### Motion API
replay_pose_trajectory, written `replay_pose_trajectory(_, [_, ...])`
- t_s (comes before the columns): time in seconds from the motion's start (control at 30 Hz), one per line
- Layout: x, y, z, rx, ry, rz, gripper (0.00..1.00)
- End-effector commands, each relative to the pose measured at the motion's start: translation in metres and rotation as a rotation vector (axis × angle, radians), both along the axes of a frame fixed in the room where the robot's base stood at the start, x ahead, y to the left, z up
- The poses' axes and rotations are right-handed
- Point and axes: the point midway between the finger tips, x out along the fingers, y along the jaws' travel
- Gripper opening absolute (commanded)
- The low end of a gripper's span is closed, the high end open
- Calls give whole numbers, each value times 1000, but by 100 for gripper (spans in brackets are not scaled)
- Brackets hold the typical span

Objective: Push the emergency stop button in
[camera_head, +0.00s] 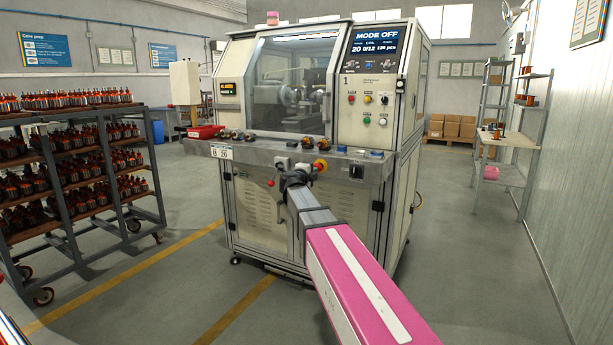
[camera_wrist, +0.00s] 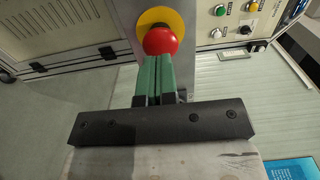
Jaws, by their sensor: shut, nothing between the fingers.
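The emergency stop button is a red mushroom head (camera_wrist: 160,40) on a yellow round plate (camera_wrist: 177,18) in the wrist view. In the head view the emergency stop button (camera_head: 321,165) is on the front ledge of the winding machine, right of my gripper (camera_head: 297,176). In the wrist view my gripper (camera_wrist: 157,58) has its two green fingers closed together, with nothing held. The fingertips overlap the lower edge of the red head in the picture. I cannot tell whether they touch it, or how far in the button is.
The machine (camera_head: 270,205) has a screen (camera_head: 375,45) reading MODE OFF and small panel buttons below it. A red tray (camera_head: 205,131) and several dark parts sit on the ledge left of the button. A loaded rack (camera_head: 75,160) stands left. The floor to the right is clear.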

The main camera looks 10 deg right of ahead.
Motion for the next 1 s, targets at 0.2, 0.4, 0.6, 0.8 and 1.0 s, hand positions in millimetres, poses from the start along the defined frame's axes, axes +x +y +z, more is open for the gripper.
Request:
replay_pose_trajectory(0.2, [15, -10, 0, 0, 0, 0, 0])
replay_pose_trajectory(0.4, [16, -11, 0, 0, 0, 0, 0])
replay_pose_trajectory(0.6, [16, -12, 0, 0, 0, 0, 0])
replay_pose_trajectory(0.8, [34, -24, 0, 0, 0, -1, 0])
replay_pose_trajectory(1.0, [37, -26, 1, -1, -1, -1, 0])
